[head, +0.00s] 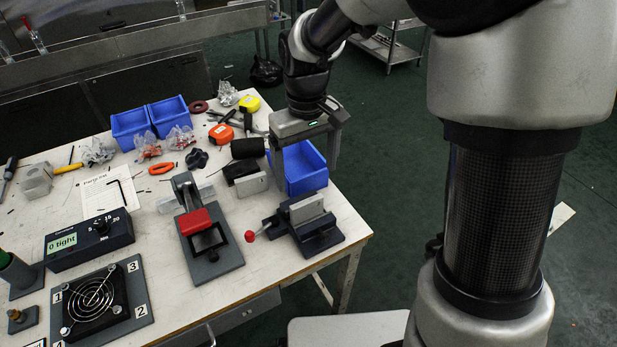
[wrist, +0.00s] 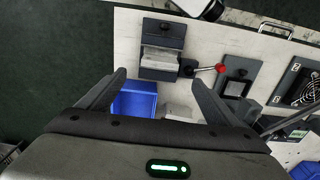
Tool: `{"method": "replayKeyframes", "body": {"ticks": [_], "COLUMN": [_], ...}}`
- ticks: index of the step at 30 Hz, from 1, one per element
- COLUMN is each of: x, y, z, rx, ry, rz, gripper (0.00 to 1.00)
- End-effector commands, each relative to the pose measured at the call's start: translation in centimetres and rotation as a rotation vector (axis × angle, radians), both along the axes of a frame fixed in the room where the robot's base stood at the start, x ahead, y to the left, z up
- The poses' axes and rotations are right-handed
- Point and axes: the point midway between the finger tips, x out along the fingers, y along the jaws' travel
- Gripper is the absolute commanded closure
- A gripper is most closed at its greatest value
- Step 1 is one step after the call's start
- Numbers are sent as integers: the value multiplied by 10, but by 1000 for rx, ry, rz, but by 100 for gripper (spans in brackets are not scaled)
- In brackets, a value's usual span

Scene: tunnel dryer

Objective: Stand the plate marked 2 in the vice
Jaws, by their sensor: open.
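The vice (head: 318,236) stands at the table's right front corner, its red-knobbed handle to the left. It also shows in the wrist view (wrist: 162,29). A pale rectangular piece (head: 306,208) sits upright at its jaws; I cannot tell whether it is a plate or a jaw face. Another pale plate-like piece (head: 252,184) stands by a black holder left of the blue bin. No number is legible on either piece. My gripper (head: 304,162) is open and empty above the blue bin, behind the vice; its fingers also show in the wrist view (wrist: 158,78).
The blue bin (head: 308,178) lies below my gripper. A red-topped clamp fixture (head: 212,265) stands left of the vice. A fan on a plate with numbered corners (head: 140,318), a torque display box (head: 90,241) and tools crowd the left. The right table edge is close to the vice.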

Motion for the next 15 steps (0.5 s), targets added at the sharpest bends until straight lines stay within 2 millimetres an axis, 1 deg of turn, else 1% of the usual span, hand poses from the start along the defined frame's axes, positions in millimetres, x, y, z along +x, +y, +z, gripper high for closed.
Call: {"method": "replayKeyframes", "body": {"ticks": [5, 8, 11, 12, 14, 15], "x": [-1, -7, -23, -33, -50, -63], "y": [-1, -10, -29, -38, -53, -62], "z": [8, 24, 55, 69, 89, 101], "rx": [0, 0, 3, 6, 12, 18], "ry": [-4, -34, -98, -130, -182, -216], "rz": [-3, -27, -81, -109, -156, -189], "gripper": [15, 15, 15, 15, 15, 15]}}
